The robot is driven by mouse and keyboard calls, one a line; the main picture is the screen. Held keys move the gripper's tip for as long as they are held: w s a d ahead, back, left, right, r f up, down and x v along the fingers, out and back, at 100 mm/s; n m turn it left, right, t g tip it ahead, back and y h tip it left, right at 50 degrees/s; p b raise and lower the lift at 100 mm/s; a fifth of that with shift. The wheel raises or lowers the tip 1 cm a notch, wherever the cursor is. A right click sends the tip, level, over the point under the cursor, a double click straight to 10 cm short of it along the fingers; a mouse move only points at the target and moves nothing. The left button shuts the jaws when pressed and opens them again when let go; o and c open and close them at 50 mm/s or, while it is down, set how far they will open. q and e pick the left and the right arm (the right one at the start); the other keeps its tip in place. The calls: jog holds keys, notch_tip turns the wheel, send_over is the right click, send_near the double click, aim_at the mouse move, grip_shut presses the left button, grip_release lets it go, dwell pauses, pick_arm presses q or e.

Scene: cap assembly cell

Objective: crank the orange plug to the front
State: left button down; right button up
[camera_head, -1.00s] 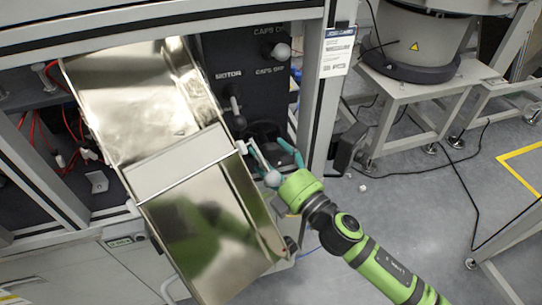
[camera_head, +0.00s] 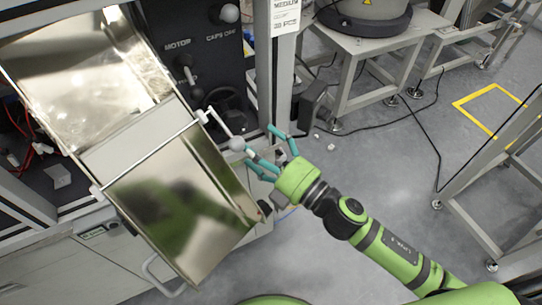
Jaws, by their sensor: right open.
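A crank arm (camera_head: 219,125) with a grey ball knob (camera_head: 236,143) sticks out beside the upper right edge of the metal chute. My right gripper (camera_head: 258,143) is open, its teal fingers pointing up and left. The ball knob lies just off the fingertips, close to the left finger; I cannot tell whether they touch. Nothing shows between the fingers. I cannot make out an orange plug in this view. My left gripper is not in view.
The shiny chute (camera_head: 135,135) fills the left. Behind it, a black panel (camera_head: 205,55) marked "MOTOR" and "CAPS OFF" carries knobs and a black handwheel (camera_head: 228,103). A frame post (camera_head: 271,75) stands right of the panel. Open floor (camera_head: 400,160) lies to the right.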

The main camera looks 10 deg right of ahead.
jog(key=shift+v, duration=2.05)
